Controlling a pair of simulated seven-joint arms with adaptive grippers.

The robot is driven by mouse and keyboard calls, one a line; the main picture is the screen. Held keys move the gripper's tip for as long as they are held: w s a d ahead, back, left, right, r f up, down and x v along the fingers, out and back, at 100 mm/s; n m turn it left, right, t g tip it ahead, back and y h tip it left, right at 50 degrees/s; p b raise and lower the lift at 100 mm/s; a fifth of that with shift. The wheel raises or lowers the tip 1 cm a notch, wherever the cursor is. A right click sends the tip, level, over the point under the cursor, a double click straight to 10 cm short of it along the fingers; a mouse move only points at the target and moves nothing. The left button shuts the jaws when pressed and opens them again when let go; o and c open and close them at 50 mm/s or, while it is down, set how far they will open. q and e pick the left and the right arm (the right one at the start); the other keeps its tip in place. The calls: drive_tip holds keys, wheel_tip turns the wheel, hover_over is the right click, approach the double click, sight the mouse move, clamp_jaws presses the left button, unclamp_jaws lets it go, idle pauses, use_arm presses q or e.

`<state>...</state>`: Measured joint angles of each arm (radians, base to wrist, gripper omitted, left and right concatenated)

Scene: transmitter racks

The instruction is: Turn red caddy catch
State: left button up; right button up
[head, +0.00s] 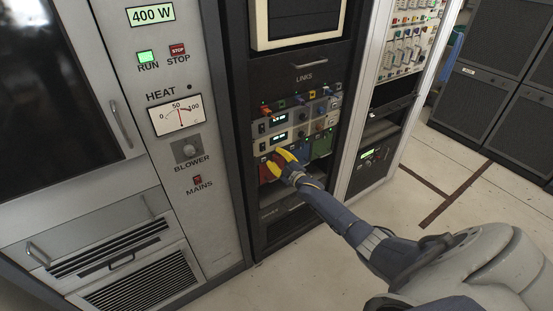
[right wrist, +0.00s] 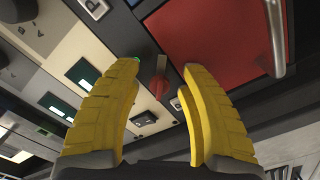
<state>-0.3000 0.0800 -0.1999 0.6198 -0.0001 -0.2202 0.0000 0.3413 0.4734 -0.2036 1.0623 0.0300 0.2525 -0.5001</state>
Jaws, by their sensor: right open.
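My right gripper (head: 278,161) reaches into the dark rack in the head view, its yellow fingers at the red caddy (head: 264,172). In the right wrist view the fingers of this gripper (right wrist: 160,70) are apart. A small red catch (right wrist: 158,88) shows in the gap between them, beside the red caddy front (right wrist: 215,38). I see no finger clearly touching the catch. The caddy front has a metal handle (right wrist: 278,38). In the head view the catch cannot be made out behind the fingers. My left gripper is not in view.
Units with lit displays (head: 277,120) and coloured connectors are just above. A grey transmitter cabinet (head: 215,150) stands to the left, and a pale-framed rack (head: 370,150) to the right. The floor in front is clear.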

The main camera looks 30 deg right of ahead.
drive_tip(key=shift+c, duration=0.3)
clamp_jaws()
drive_tip(key=shift+f, duration=0.1)
drive_tip(key=shift+s+d+f+m, duration=0.1)
drive_tip(key=shift+d+f+m, duration=0.05)
drive_tip(key=shift+m, duration=0.25)
drive_tip(key=m, duration=0.4)
drive_tip(key=shift+f, duration=0.1)
drive_tip(key=m, duration=0.4)
drive_tip(key=shift+s+a+f+m, duration=0.1)
drive_tip(key=shift+a+m, duration=0.1)
drive_tip(key=shift+m, duration=0.1)
drive_tip(key=shift+a, duration=0.1)
idle(0.6)
drive_tip(key=shift+c, duration=1.9)
unclamp_jaws()
drive_tip(key=o, duration=0.4)
drive_tip(key=shift+r+m, duration=0.25)
drive_tip(key=shift+m, duration=0.05)
